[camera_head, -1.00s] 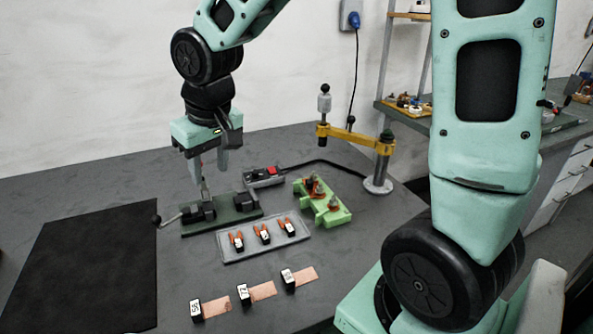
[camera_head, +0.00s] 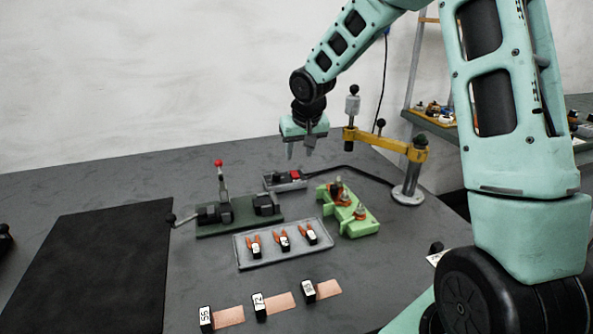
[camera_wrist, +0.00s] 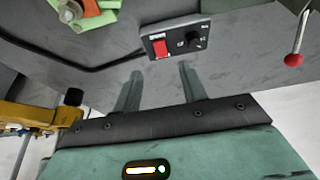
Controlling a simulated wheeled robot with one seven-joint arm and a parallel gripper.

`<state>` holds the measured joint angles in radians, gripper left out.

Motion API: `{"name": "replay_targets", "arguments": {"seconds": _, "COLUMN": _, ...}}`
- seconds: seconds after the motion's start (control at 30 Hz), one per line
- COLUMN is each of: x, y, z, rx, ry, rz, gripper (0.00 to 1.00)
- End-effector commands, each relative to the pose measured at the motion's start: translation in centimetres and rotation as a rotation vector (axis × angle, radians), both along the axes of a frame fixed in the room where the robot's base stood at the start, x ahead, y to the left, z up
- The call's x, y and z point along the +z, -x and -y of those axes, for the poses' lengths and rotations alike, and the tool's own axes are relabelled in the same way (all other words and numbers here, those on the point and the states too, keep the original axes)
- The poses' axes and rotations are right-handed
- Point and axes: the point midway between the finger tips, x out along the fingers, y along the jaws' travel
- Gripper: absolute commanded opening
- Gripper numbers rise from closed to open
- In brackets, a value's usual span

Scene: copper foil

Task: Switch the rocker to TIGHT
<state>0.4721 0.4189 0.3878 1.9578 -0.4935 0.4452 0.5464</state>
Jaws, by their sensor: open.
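The rocker (camera_head: 295,175) is a small red switch on a grey control box (camera_head: 271,183) at the back of the bench. In the wrist view the red rocker (camera_wrist: 161,48) sits on the box's dark face, beside a black knob (camera_wrist: 195,39). The small white labels are too blurred to read, so I cannot tell its setting. My gripper (camera_head: 300,152) is open and empty, pointing down above and just behind the box. In the wrist view its two fingers (camera_wrist: 158,75) are spread, apart from the box.
A dark green fixture (camera_head: 240,218) with an upright red-knobbed lever (camera_head: 219,164) stands left of the box. A green block (camera_head: 362,228) with pegs, a yellow arm on a post (camera_head: 408,192), and a grey tray (camera_head: 246,262) stand near. A black cable runs right from the box.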

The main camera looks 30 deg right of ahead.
Motion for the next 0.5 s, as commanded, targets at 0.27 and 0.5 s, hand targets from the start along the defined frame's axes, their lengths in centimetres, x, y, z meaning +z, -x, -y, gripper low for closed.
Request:
{"name": "replay_targets", "arguments": {"seconds": 0.27, "x": -5.1, "y": -2.0, "z": 0.4, "rx": 0.003, "ry": 0.000, "rz": -0.002, "gripper": 0.42}}
{"name": "replay_targets", "arguments": {"seconds": 0.5, "x": -7.1, "y": -2.8, "z": 0.8, "rx": 0.002, "ry": 0.001, "rz": 0.000, "gripper": 0.42}}
